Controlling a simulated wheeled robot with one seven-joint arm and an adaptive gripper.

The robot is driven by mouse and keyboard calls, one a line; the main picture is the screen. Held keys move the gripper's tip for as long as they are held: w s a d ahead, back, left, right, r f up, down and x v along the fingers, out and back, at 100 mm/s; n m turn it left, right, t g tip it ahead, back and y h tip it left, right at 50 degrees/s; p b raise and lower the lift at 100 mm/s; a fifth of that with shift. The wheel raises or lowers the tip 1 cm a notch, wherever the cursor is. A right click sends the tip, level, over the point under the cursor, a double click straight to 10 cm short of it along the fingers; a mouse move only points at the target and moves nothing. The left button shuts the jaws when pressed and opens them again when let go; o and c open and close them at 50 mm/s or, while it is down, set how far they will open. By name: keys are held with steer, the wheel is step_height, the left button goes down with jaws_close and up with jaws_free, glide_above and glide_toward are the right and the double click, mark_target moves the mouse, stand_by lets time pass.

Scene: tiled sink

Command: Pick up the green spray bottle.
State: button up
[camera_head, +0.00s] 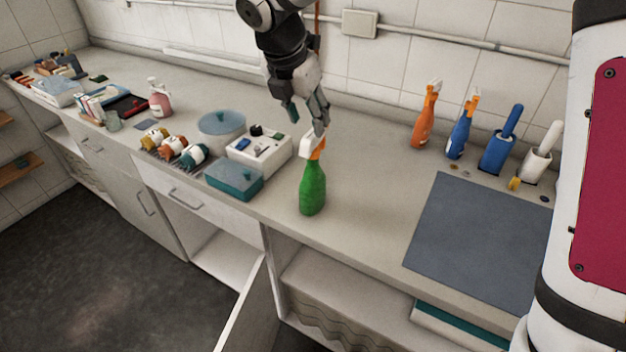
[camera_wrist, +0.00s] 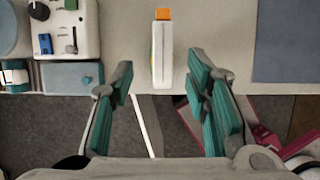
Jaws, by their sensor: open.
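The green spray bottle (camera_head: 313,189) stands upright near the front edge of the counter. It has a white and orange spray head. My gripper (camera_head: 306,117) is open and empty, pointing down, with its fingers above the bottle's head in the head view. In the wrist view the bottle's white head (camera_wrist: 162,58) shows from above, with an orange tip. It lies in line with the gap between my open fingers (camera_wrist: 158,78), a little beyond their tips. The green body is mostly hidden below the head there.
A white box (camera_head: 259,154) and a teal lidded container (camera_head: 234,180) stand close on the left. Orange (camera_head: 425,118) and blue (camera_head: 460,133) spray bottles stand at the back right. A grey mat (camera_head: 478,232) lies at the right. The counter right of the green bottle is clear.

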mark_target(313, 132)
steer(key=shift+p+x, duration=0.3)
steer(key=shift+x, duration=2.45)
steer(key=shift+s+d, duration=0.15)
jaws_close()
